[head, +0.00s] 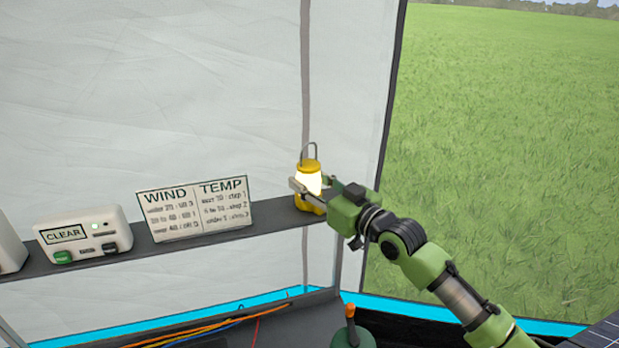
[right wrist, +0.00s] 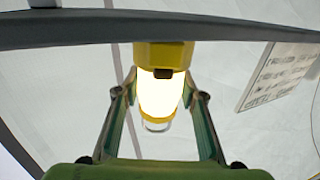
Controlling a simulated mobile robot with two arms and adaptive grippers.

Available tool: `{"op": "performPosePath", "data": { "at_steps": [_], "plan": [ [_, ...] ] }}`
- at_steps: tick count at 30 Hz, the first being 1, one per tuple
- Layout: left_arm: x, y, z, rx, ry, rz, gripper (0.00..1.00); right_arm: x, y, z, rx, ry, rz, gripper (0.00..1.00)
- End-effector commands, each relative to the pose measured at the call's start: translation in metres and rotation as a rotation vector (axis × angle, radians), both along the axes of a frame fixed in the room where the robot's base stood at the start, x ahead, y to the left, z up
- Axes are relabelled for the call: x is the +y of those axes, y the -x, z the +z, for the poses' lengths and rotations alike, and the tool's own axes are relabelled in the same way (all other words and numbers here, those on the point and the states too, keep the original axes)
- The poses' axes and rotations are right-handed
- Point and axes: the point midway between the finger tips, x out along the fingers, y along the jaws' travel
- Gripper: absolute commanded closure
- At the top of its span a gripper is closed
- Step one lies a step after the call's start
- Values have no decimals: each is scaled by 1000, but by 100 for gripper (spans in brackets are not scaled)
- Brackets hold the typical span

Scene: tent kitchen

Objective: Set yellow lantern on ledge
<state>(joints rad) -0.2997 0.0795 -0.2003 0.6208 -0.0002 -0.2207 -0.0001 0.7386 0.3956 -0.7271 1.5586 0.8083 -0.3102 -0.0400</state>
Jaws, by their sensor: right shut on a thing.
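The yellow lantern (head: 310,175), with a glowing white middle and a wire handle on top, is upright at the right end of the dark ledge (head: 272,220). My right gripper (head: 311,184) is shut around its glowing middle, reaching in from the right. In the right wrist view the picture is upside down: the lantern (right wrist: 163,55) has its yellow base against the ledge (right wrist: 225,28), between the fingers of my right gripper (right wrist: 160,82). I cannot tell for sure whether the base rests on the ledge. My left gripper is not in view.
A WIND and TEMP sign (head: 194,209) stands on the ledge left of the lantern. A white CLEAR box (head: 83,235) with a green button stands farther left. Orange and blue cables (head: 215,326) and an orange-tipped handle (head: 350,322) are below. The tent wall is behind.

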Motion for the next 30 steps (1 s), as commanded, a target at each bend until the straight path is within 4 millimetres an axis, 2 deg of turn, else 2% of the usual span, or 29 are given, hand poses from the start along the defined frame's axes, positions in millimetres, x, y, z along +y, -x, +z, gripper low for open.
{"op": "performPosePath", "data": {
  "at_steps": [8,9,10,23,30],
  "plan": [
    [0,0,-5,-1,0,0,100,0,0,-2,-4,-2,0,98],
    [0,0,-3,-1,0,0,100,0,0,-3,0,0,0,53],
    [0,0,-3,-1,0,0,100,0,0,-3,0,0,0,46],
    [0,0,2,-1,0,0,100,0,0,2,1,1,0,46],
    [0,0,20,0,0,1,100,-29,32,2,4,3,-2,46]
  ]
}}
